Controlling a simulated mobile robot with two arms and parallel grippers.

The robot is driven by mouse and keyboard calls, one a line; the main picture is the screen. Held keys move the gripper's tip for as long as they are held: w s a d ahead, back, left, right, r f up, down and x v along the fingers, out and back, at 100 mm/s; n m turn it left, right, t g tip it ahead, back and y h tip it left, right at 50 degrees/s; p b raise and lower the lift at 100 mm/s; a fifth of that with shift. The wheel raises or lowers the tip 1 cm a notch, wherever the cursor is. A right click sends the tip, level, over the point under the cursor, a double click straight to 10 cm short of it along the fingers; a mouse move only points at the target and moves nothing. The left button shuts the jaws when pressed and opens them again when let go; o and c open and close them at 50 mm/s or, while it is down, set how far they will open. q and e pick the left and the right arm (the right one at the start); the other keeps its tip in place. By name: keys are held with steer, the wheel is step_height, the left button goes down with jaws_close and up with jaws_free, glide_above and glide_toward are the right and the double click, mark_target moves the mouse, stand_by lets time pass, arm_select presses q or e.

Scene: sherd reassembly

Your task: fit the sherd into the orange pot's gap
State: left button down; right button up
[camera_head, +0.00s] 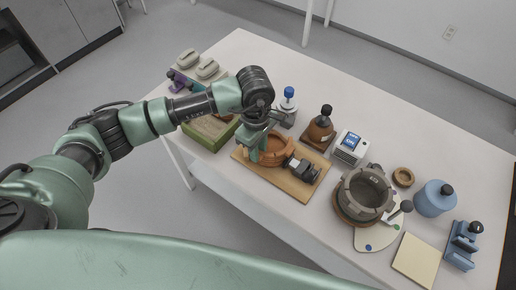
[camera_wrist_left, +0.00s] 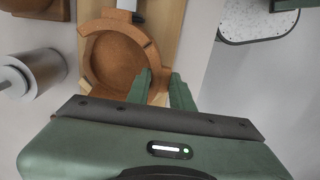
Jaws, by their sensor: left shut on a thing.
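The orange pot (camera_head: 283,147) sits on a wooden board (camera_head: 307,193); it also shows from above in the left wrist view (camera_wrist_left: 113,62), with its rim broken by gaps. My left gripper (camera_head: 258,153) is at the pot's near-left side. In the left wrist view its two green fingers (camera_wrist_left: 160,84) straddle the lower right part of the pot's wall. It is shut on an orange piece (camera_wrist_left: 158,95), which looks like the sherd. The sherd is mostly hidden by the fingers, and I cannot tell whether it is seated in the gap. My right gripper is not in view.
A dark clamp-like device (camera_head: 302,169) stands on the board right of the pot. A green-sided box (camera_head: 208,134) is to the left. A brown jar (camera_head: 320,128), a white device (camera_head: 349,146) and a large grey pot (camera_head: 364,193) stand to the right.

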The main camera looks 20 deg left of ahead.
arm_select(q)
steer(key=c, duration=1.1)
jaws_free()
steer(key=shift+c, duration=0.2)
steer(key=shift+a+r+b, duration=0.15)
steer(key=shift+r+b, duration=0.55)
steer(key=shift+r, duration=3.15)
